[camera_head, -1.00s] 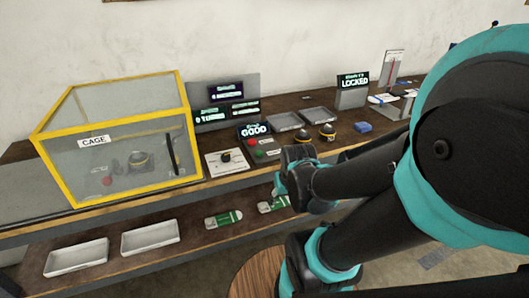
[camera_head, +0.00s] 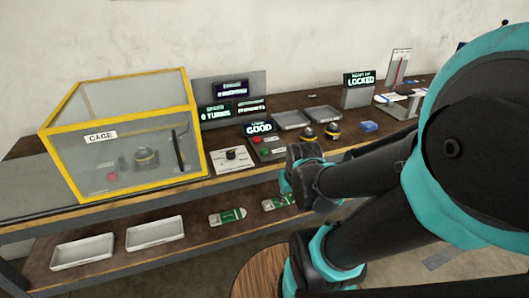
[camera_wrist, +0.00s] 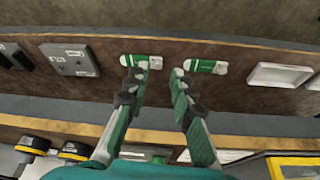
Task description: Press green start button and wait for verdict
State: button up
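The control box with a green button (camera_head: 257,139) and a red button (camera_head: 265,151) sits on the bench in the head view. The lit display (camera_head: 258,128) behind it reads GOOD. My gripper (camera_wrist: 156,80) is open and empty in the wrist view, its two fingers well apart. They point over the bench's front edge toward the lower shelf. In the head view my wrist is in front of the bench edge, right of and below the button box, apart from it. The fingertips are hidden there.
A yellow-framed clear cage (camera_head: 125,150) stands left of the box. A white dial panel (camera_head: 230,154) lies between them. Two black-and-yellow round parts (camera_head: 309,136) sit to the right. A LOCKED sign (camera_head: 359,79) stands further back. The lower shelf holds white trays (camera_head: 83,252) and green-white boards (camera_head: 228,216).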

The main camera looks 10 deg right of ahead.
grip_shut()
dwell(1.1)
